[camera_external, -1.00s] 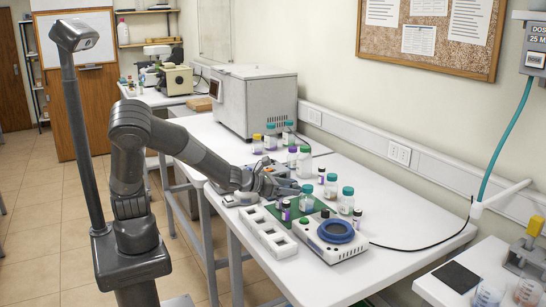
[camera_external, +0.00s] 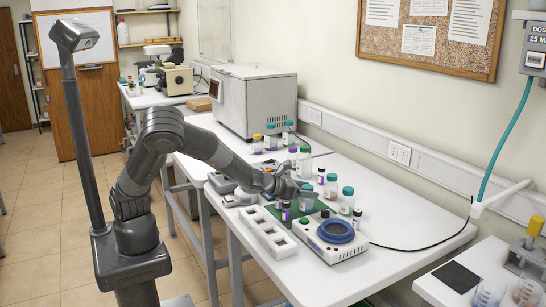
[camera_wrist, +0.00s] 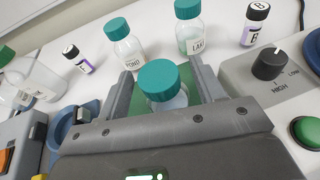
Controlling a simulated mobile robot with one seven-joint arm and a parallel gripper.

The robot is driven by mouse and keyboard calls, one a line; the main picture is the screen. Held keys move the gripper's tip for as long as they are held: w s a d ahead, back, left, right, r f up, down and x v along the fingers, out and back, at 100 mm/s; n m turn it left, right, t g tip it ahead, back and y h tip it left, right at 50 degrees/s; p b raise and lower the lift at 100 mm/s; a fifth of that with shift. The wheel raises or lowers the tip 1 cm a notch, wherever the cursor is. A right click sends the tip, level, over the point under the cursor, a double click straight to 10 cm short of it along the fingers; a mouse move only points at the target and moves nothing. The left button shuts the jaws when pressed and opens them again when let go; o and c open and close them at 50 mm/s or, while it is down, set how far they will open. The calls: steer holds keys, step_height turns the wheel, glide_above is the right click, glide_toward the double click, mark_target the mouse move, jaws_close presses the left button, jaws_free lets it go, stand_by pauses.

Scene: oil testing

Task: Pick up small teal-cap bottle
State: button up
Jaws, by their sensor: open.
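A small clear bottle with a teal cap (camera_wrist: 158,76) stands between the two fingers of my gripper (camera_wrist: 164,88) in the wrist view. The fingers are apart on either side of its neck and body; light gaps show, and I cannot tell whether either touches. In the external view the bottle's teal cap (camera_external: 307,188) shows just right of my gripper (camera_external: 289,184). My gripper hides part of the bottle there.
Small dark-cap vials (camera_wrist: 70,50) (camera_wrist: 255,24) stand near the bottles. A white device with a blue ring (camera_external: 335,232) and a black knob (camera_wrist: 268,65) is close on the right. A white rack (camera_external: 266,232) lies in front. Taller bottles (camera_external: 304,163) stand behind my gripper.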

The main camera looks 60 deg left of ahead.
steer(key=shift+w, duration=0.2)
steer(key=shift+c, duration=0.2)
steer(key=c, duration=1.1)
steer(key=shift+c, duration=0.2)
steer(key=shift+d+r, duration=0.1)
steer(key=shift+r, duration=0.4)
step_height(320, 180, up, 3)
steer(key=shift+f, duration=0.1)
steer(key=s+d+r, duration=0.7)
steer(key=s, duration=0.1)
steer(key=shift+s+d, duration=0.3)
steer(key=shift+s, duration=0.1)
